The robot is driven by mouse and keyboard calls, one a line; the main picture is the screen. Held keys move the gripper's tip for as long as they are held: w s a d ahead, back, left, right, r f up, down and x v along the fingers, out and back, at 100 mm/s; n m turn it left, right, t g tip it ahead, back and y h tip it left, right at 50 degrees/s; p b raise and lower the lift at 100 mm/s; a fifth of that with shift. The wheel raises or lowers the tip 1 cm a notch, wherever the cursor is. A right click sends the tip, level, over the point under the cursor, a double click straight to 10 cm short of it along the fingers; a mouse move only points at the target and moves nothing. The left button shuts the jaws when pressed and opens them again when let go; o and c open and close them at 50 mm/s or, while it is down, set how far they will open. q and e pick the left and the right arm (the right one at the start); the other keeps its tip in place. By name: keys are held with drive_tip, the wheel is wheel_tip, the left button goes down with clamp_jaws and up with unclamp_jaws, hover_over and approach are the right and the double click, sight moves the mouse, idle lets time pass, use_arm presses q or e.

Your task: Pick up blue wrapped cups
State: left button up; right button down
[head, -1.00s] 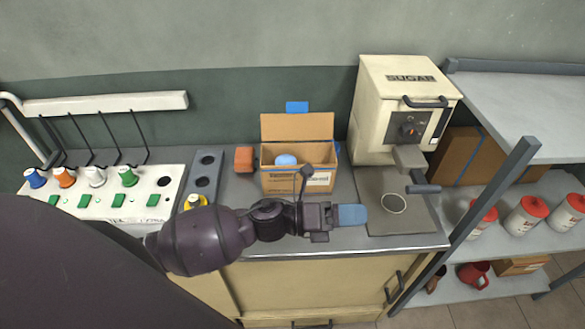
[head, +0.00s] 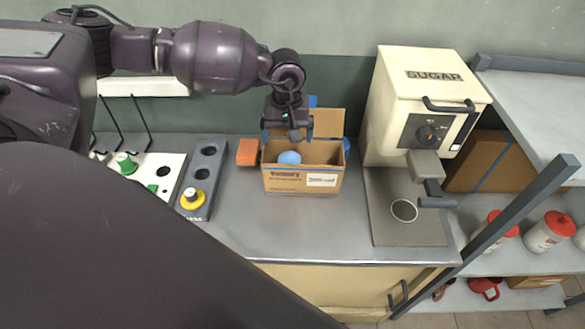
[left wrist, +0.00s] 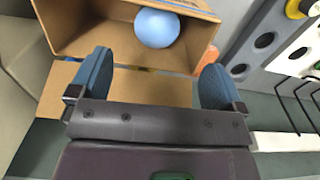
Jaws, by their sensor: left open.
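A blue rounded thing (head: 289,158), which looks like a wrapped cup seen from one end, sits inside an open cardboard box (head: 282,180) on the counter. It also shows in the left wrist view (left wrist: 157,27), near the box's inner corner. My left gripper (head: 288,134) is above the back part of the box, pointing down. Its blue fingers (left wrist: 155,82) are wide apart with nothing between them, and the blue thing lies beyond them. I cannot tell how deep they reach. My right gripper is not in view.
The SUGAR machine (head: 422,100) stands right of the box. An orange block (head: 248,152) is close on the box's left, beside a grey holder (head: 212,160) with a yellow item (head: 193,198). The counter in front of the box (head: 300,230) is clear.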

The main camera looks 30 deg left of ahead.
sight(289, 155)
use_arm(q)
wheel_tip(289, 155, down, 5)
drive_tip(key=shift+r, duration=0.1)
drive_tip(key=shift+w+d+f+p, duration=0.1)
drive_tip(key=shift+f+p, duration=0.25)
drive_tip(key=shift+f, duration=1.1)
drive_tip(key=shift+w+f+p, duration=0.1)
drive_tip(key=shift+f+p, duration=0.25)
drive_tip(key=shift+f, duration=1.1)
drive_tip(key=shift+c, duration=0.3)
drive_tip(key=c, duration=1)
